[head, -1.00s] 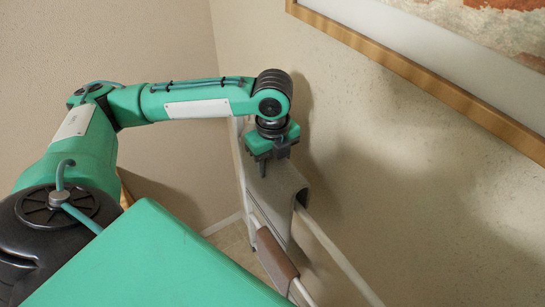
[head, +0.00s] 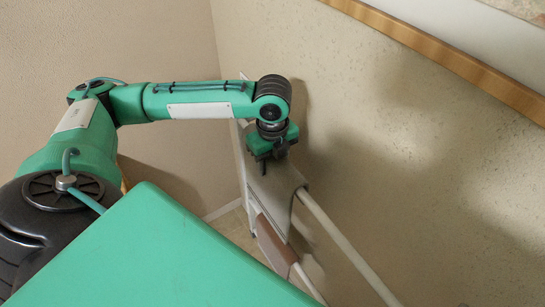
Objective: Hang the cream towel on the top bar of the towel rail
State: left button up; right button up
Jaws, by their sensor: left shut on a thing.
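The cream towel (head: 277,187), greyish beige in this light, is folded over the top bar (head: 345,242) of the white towel rail near the wall. Its near flap hangs down beside the rail. The bar comes out from under the fold, close against it. My left gripper (head: 265,162) points down and is shut on the towel's upper part. Its fingertips are partly hidden against the cloth. My right gripper is not in view.
A brownish-pink towel (head: 273,245) hangs on a lower bar, just below the cream towel. A wood-framed picture (head: 450,55) is on the wall at the upper right. The near part of the top bar is bare.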

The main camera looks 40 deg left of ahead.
pick_arm(q)
jog(key=o, duration=1.4)
notch_tip(320, 180, up, 14)
jog(key=b, duration=0.2)
jog(key=shift+f+b, duration=0.1)
jog(key=shift+b, duration=0.25)
